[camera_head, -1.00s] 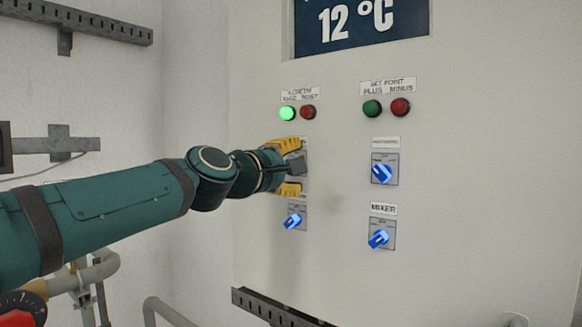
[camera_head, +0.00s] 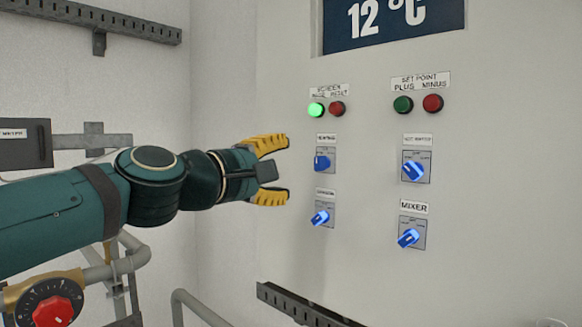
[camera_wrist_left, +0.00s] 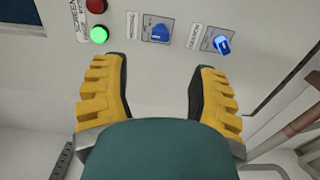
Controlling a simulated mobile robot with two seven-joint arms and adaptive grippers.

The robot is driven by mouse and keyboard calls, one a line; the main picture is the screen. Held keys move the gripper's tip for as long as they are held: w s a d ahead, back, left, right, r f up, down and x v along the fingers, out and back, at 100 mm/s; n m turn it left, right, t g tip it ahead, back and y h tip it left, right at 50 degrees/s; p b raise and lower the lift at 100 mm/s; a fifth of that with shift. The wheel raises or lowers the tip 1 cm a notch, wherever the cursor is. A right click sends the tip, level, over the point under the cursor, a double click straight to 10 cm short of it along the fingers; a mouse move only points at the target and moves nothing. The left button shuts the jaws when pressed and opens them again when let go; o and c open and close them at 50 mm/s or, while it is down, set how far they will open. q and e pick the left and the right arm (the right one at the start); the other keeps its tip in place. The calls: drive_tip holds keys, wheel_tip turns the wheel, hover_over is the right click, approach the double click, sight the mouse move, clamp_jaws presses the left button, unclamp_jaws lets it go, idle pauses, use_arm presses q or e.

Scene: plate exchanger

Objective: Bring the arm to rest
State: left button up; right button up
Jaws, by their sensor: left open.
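My left gripper (camera_head: 284,172) has yellow fingers spread apart, with nothing between them. In the head view it points right, a short way left of the upper-left blue knob (camera_head: 322,162) on the pale control panel (camera_head: 365,280). In the left wrist view the open fingers (camera_wrist_left: 158,75) point at the panel, and the same knob (camera_wrist_left: 160,33) shows beyond them, clear of the fingers. My right gripper is in neither view.
Other blue knobs are the lower-left one (camera_head: 320,217), the upper-right one (camera_head: 413,170) and the mixer knob (camera_head: 408,238). A green lamp (camera_head: 316,110) is lit. A red knob (camera_head: 52,311), pipes (camera_head: 130,262) and a metal rail (camera_head: 300,305) lie below.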

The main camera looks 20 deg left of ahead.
use_arm(q)
drive_tip(key=shift+s+a, duration=0.1)
drive_tip(key=shift+s, duration=0.1)
idle(0.3)
drive_tip(key=w+f+g+y, duration=0.1)
drive_tip(key=w+f, duration=0.2)
drive_tip(key=f, duration=0.5)
drive_tip(key=w+d+f+m+g+y+b, duration=0.1)
drive_tip(key=w+f, duration=0.2)
drive_tip(key=f, duration=0.5)
drive_tip(key=w+f+g+b, duration=0.1)
drive_tip(key=w+f, duration=0.2)
drive_tip(key=f, duration=0.5)
drive_tip(key=shift+d+m+g+y, duration=0.3)
drive_tip(key=shift+d+m+y, duration=0.1)
drive_tip(key=s+d+f+m+g+y+b, duration=0.1)
drive_tip(key=s+f+m+g, duration=0.15)
drive_tip(key=f, duration=1.15)
drive_tip(key=s+f+m+g+b, duration=0.1)
drive_tip(key=s+f+g, duration=0.15)
drive_tip(key=f, duration=1.15)
drive_tip(key=s+d+f+m+g+y+b, duration=0.15)
drive_tip(key=s+f, duration=0.25)
drive_tip(key=f, duration=1)
drive_tip(key=s+d+f+m+g+h+b, duration=0.1)
drive_tip(key=s+f+m+g, duration=0.3)
drive_tip(key=s+f, duration=0.9)
drive_tip(key=shift+s+d+b, duration=0.2)
drive_tip(key=shift+s+b, duration=0.15)
drive_tip(key=shift+s, duration=0.05)
